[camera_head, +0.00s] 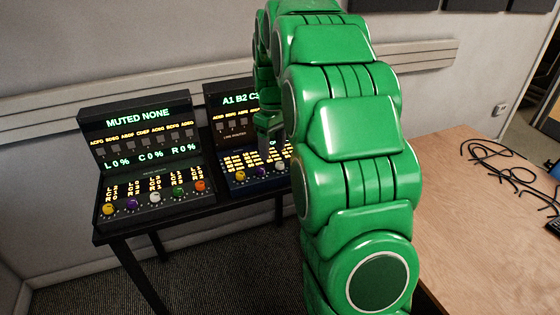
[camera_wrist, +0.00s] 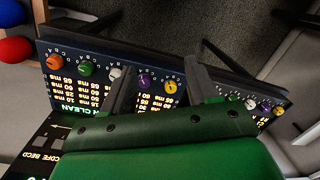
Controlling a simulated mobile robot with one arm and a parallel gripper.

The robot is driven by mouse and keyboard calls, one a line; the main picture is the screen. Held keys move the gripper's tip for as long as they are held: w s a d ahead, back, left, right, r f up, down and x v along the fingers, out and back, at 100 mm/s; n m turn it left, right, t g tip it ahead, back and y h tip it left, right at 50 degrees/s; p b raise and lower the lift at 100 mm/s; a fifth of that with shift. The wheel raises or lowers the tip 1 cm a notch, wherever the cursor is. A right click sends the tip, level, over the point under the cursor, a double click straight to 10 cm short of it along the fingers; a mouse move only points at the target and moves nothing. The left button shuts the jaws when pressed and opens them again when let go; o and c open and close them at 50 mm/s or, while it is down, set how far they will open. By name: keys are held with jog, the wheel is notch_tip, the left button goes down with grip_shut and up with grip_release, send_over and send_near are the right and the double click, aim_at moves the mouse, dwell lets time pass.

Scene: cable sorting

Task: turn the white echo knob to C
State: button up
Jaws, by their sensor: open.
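The echo console (camera_head: 232,183) is the right, blue-panelled unit in the head view; its upper screen reads "A1 B2 C3", partly covered. Its white echo knob (camera_head: 280,165) shows beside my arm, right of the yellow and purple knobs. In the wrist view the white knob (camera_wrist: 115,73) sits between a green and a purple knob, just left of the left finger's tip. Its pointer is too small to read. My gripper (camera_wrist: 161,68) is open and empty, fingers wide apart, over the knob edge of the console. In the head view my gripper (camera_head: 266,143) is partly hidden by my arm.
The left console (camera_head: 152,180), with similar coloured knobs and the screen "MUTED NONE", stands next to it. A wooden desk (camera_head: 455,215) with loose black cables (camera_head: 497,150) is at right. A red ball (camera_wrist: 15,50) and a blue ball (camera_wrist: 11,13) show in the wrist view.

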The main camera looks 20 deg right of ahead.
jog(key=n, duration=0.2)
send_over(280, 163)
notch_tip(280, 163, down, 8)
jog(key=shift+w+d+r, duration=0.1)
jog(key=shift+w+d, duration=0.05)
jog(key=shift+f, duration=3.85)
jog(key=c, duration=1)
jog(key=shift+c, duration=0.2)
